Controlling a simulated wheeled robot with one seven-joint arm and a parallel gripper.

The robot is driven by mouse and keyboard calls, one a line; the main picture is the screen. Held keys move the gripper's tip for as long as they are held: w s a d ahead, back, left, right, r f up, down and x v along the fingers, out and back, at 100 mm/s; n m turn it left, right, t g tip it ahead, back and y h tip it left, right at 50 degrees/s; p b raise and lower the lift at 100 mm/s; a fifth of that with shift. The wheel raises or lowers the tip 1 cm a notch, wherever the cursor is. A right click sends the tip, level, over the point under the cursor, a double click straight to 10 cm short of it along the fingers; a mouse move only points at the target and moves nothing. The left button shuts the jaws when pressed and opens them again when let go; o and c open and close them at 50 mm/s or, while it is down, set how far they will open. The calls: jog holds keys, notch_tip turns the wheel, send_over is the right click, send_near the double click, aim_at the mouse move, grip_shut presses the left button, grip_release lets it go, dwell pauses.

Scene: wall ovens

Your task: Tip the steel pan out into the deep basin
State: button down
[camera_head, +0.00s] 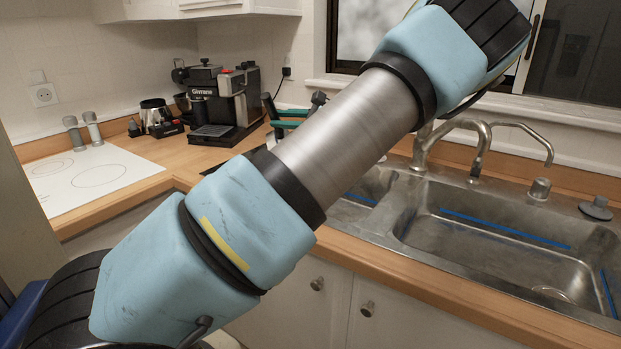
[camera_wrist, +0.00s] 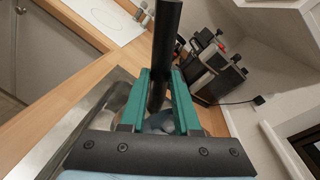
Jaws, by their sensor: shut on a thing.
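My gripper (camera_wrist: 160,76) has green fingers, shut on a dark, straight handle (camera_wrist: 167,30) that runs up between them in the wrist view. I take this as the steel pan's handle. The pan's body cannot be made out; greyish shapes show between the fingers. In the head view my gripper (camera_head: 288,118) is partly hidden behind my arm, near the left end of the sink, with a dark handle end beside it. The deep basin (camera_head: 475,243) is the large steel bowl at right, with blue strips along its walls.
A smaller basin (camera_head: 368,190) lies left of the deep one, partly hidden by my arm. A curved faucet (camera_head: 430,140) stands behind the sink. A coffee machine (camera_head: 222,105) and a white hob (camera_head: 90,175) are on the wooden counter at left.

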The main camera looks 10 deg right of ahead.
jog(key=shift+d+r+y, duration=0.25)
jog(key=shift+d+y, duration=0.05)
jog(key=shift+d, duration=0.35)
jog(key=shift+m+t+y, duration=0.6)
jog(key=shift+m+t, duration=0.2)
jog(key=d, duration=0.2)
jog(key=s+d+p, duration=0.1)
jog(key=d, duration=0.1)
jog(key=shift+d+r, duration=0.15)
jog(key=shift+r, duration=0.05)
